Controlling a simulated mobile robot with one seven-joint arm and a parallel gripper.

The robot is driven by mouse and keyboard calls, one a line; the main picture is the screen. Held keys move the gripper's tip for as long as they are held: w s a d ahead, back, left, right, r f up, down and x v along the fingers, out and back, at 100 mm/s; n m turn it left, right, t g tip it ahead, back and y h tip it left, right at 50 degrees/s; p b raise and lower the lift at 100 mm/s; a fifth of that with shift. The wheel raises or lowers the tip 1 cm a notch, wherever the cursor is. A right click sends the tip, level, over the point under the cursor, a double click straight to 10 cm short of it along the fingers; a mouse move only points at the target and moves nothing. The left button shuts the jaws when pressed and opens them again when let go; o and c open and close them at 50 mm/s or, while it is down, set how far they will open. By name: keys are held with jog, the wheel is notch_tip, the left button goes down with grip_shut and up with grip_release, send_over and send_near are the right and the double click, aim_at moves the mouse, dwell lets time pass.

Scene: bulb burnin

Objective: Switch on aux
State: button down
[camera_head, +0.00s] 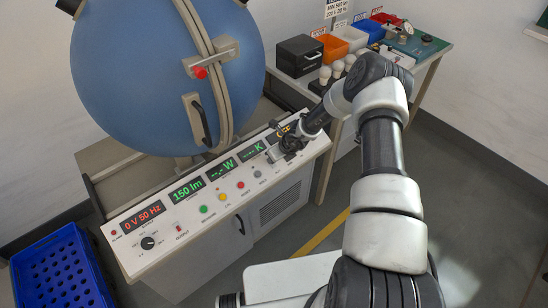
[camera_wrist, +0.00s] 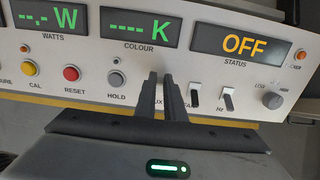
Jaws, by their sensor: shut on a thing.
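The control panel (camera_wrist: 60,70) has a row of buttons and small black toggle switches. A label reading "UX", partly covered, shows beside my gripper (camera_wrist: 160,78) in the wrist view. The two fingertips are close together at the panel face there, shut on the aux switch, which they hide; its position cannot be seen. Two black toggles (camera_wrist: 196,97) (camera_wrist: 228,100) stand just to the right. The status display (camera_wrist: 242,44) reads OFF in orange. In the head view my gripper (camera_head: 284,150) is at the right part of the panel (camera_head: 140,258).
The HOLD button (camera_wrist: 117,79) is close left of the fingers, and a grey knob (camera_wrist: 272,100) is further right. A large blue sphere (camera_head: 150,80) stands behind the panel. A blue crate (camera_head: 60,272) is at lower left. A bench with bins (camera_head: 336,46) is at the back.

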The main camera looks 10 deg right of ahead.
jog(key=c, duration=1.8)
grip_release()
jog(key=shift+c, duration=0.2)
jog(key=p+v, duration=0.3)
jog(key=v, duration=1.4)
jog(key=shift+d, duration=0.15)
jog(key=shift+s+r, duration=0.1)
jog(key=shift+s, duration=0.05)
